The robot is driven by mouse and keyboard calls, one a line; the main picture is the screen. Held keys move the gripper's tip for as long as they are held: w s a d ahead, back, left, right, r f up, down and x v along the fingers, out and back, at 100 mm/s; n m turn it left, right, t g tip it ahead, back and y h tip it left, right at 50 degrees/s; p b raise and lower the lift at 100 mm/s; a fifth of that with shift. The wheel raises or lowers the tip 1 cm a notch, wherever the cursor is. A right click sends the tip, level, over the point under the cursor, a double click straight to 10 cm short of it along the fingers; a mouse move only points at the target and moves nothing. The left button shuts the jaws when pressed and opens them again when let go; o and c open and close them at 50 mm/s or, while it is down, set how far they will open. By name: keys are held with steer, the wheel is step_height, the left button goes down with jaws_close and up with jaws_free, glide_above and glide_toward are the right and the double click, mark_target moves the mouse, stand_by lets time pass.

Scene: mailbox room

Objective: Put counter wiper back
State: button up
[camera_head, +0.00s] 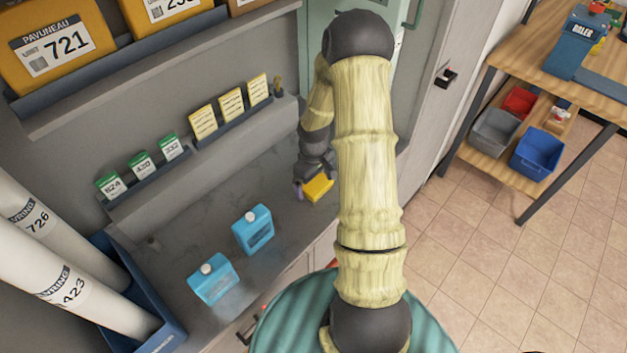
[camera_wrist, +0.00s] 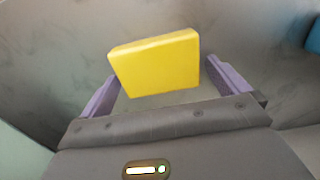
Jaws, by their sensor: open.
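A yellow block (camera_head: 318,188), which looks like the counter wiper, is on the grey counter (camera_head: 185,232) near its front edge. In the wrist view the yellow block (camera_wrist: 157,64) sits in front of my gripper, between and slightly beyond the purple fingertips. My gripper (camera_wrist: 163,78) is open, with a visible gap on the right side of the block. In the head view my gripper (camera_head: 309,184) is low over the counter at the block's left side. My arm hides part of the counter and wall behind it.
Two blue jugs (camera_head: 253,230) (camera_head: 212,279) stand on the counter to the left. Small labelled packets (camera_head: 204,122) line a raised ledge at the back. White rolls (camera_head: 70,275) stand in a blue bin (camera_head: 165,335) at lower left. A wooden shelf unit (camera_head: 525,175) stands right.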

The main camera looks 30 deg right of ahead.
mark_target(313, 182)
step_height(313, 182, up, 12)
stand_by(0.5)
steer(key=shift+r, duration=0.1)
steer(key=s+a+r+m+t, duration=0.2)
steer(key=s+a+r+m, duration=0.2)
steer(key=s+a, duration=0.9)
step_height(313, 182, up, 3)
steer(key=shift+s+r+t, duration=0.2)
steer(key=shift+s+t, duration=0.1)
steer(key=p+v, duration=0.2)
steer(key=shift+w+r+p, duration=0.2)
steer(key=shift+r+p, duration=0.2)
steer(key=shift+r, duration=0.05)
